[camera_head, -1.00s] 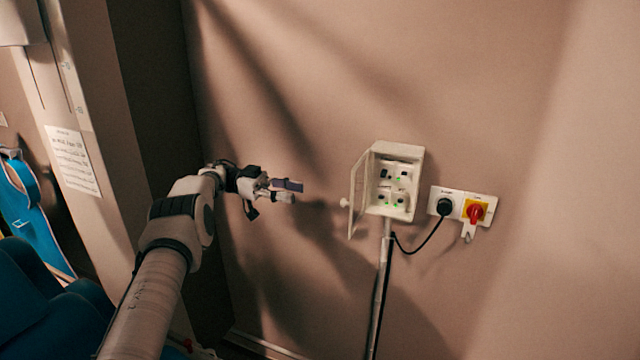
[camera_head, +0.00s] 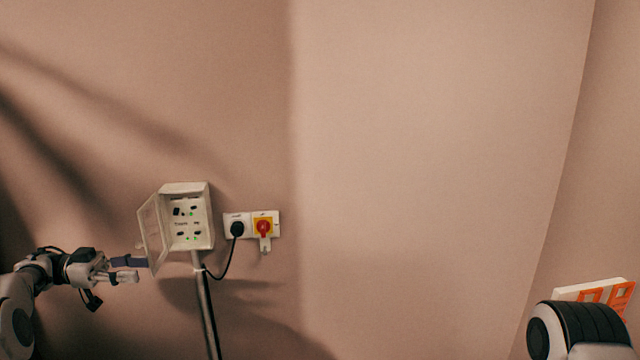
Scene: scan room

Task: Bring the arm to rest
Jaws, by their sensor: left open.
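My left gripper (camera_head: 128,269) comes in from the left, low in the view. Its fingers are apart with nothing between them. In the picture its fingertips lie close to the lower edge of the open clear door (camera_head: 152,236) of a white wall box (camera_head: 187,218). I cannot tell whether they touch. Part of my right arm (camera_head: 582,328) shows at the lower right corner. Its gripper is out of view.
The box holds small black parts and green lights. Beside it are a black plug (camera_head: 237,229) with a cable and a red and yellow rotary switch (camera_head: 263,227). A pipe (camera_head: 206,310) runs down below. An orange and white panel (camera_head: 600,292) is at the right. The middle wall is bare.

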